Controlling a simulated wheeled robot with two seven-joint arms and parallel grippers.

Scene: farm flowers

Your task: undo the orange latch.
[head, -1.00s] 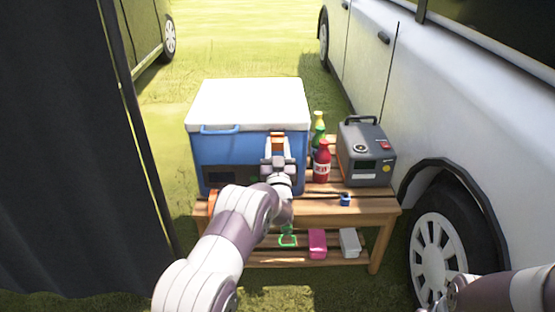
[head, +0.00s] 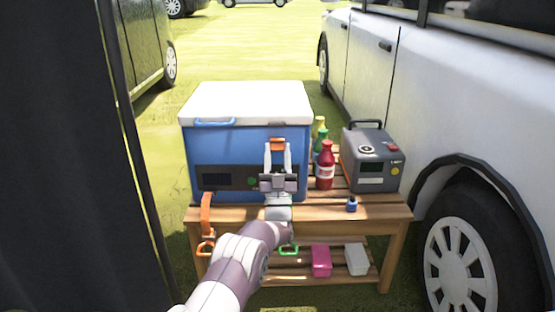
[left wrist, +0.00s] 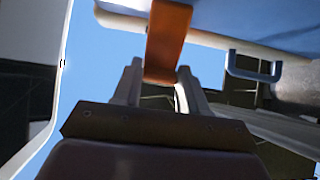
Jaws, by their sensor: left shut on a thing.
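The orange latch (head: 277,143) is on the upper front of a blue cooler box (head: 235,150) with a white lid (head: 245,103). The lid lies on the box. My left gripper (head: 278,155) is at the latch, its fingers pointing up, shut on its lower part. In the left wrist view the orange latch (left wrist: 168,38) reaches down between the fingertips of my left gripper (left wrist: 158,82). The fingers hide part of the latch's lower end in the head view. My right gripper is not in view.
The box stands on a slatted wooden table (head: 330,212). Red (head: 326,165) and green (head: 319,130) bottles and a grey power unit (head: 371,158) stand to its right. An orange strap (head: 206,215) hangs at the table's left. A white van (head: 425,110) is close on the right.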

